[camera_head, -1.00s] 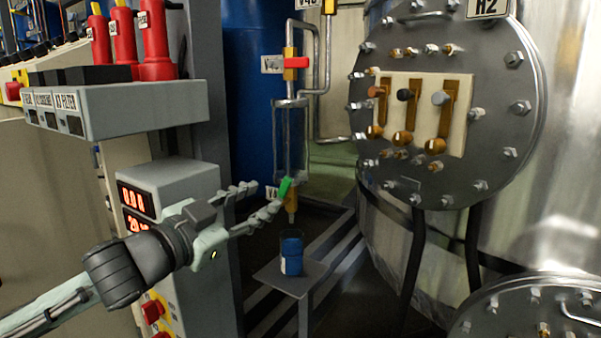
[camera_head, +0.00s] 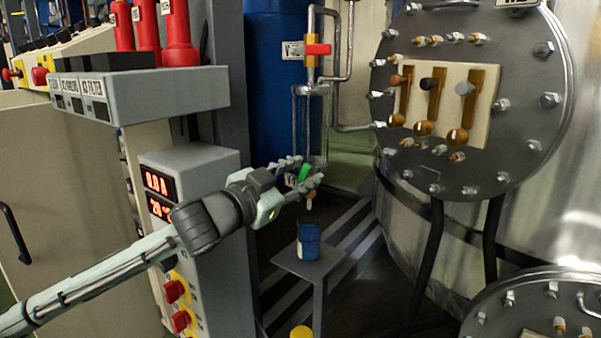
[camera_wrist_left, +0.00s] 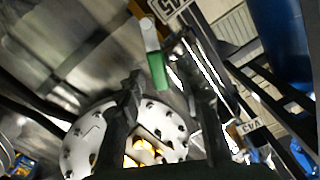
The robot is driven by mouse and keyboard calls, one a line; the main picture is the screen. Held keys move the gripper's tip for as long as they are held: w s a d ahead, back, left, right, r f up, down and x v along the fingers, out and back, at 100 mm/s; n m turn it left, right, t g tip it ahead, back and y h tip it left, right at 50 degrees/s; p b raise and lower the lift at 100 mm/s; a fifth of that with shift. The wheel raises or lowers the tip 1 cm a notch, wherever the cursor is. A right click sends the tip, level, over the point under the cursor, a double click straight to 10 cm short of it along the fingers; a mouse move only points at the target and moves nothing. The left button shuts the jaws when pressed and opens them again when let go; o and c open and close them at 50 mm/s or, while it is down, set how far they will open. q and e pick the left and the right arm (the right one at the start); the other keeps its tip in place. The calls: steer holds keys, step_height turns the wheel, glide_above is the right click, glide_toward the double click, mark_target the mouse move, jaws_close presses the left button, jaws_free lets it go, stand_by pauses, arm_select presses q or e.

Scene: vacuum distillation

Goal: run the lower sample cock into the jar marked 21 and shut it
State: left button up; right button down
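The lower sample cock has a green handle (camera_head: 304,173), tilted, at the foot of the glass sight tube, with a brass outlet (camera_head: 310,195) below. The green handle also shows in the left wrist view (camera_wrist_left: 157,70), ahead of and between the finger ends. My left gripper (camera_head: 305,171) is open, its fingers either side of the handle; I cannot tell whether they touch it. A blue jar (camera_head: 308,243) stands upright on a small grey stand (camera_head: 320,265) below the outlet. Its white label is too small to read. My right gripper is out of view.
An upper cock with a red handle (camera_head: 318,49) sits above on the same pipe. A grey control box with red digits (camera_head: 160,195) is close to my left arm. A large steel vessel flange (camera_head: 545,100) stands at the right.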

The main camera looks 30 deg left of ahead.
arm_select(q)
jaws_close()
steer(key=shift+w+r, duration=0.1)
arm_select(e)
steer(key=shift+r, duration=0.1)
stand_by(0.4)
